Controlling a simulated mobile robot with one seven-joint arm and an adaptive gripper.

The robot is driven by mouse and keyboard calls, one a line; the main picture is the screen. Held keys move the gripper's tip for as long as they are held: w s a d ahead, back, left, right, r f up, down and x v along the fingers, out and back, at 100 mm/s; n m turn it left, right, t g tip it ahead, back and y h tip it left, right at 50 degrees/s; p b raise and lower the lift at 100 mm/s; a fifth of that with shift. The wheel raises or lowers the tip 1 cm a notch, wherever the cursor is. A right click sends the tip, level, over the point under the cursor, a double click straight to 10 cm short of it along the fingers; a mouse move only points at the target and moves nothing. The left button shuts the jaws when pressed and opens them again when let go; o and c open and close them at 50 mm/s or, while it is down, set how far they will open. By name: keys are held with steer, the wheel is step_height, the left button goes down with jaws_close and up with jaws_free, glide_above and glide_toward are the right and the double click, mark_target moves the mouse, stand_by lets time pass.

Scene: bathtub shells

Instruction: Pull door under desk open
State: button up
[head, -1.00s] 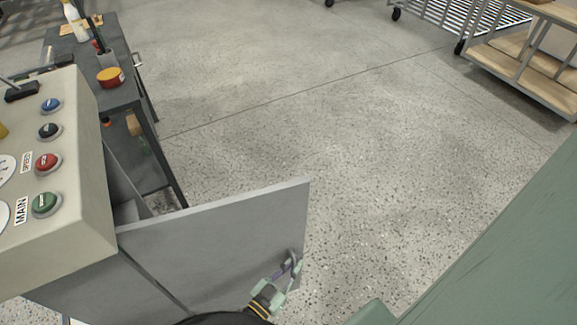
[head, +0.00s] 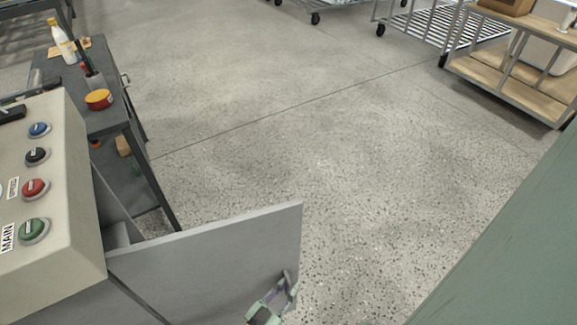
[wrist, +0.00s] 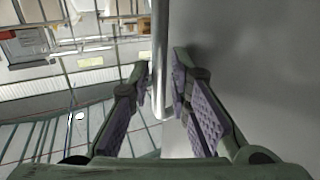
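The grey door (head: 215,262) under the desk stands open, swung out to the right below the beige control panel. My gripper (head: 283,290) is at the handle (head: 290,287) near the door's free edge, low in the head view. In the wrist view the handle is a vertical metal bar (wrist: 160,60) between the two lavender-padded fingers (wrist: 163,85). The fingers are apart, with narrow gaps at the bar; firm contact does not show. The door face (wrist: 255,75) fills the right side of that view.
The beige control panel (head: 55,195) with several buttons stands at the left. Behind it is a dark table (head: 115,118) with a bottle and a round tin. A green surface (head: 510,250) borders the lower right. The floor between is clear; wheeled carts stand at the back.

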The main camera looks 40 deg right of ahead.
steer(key=v, duration=1.2)
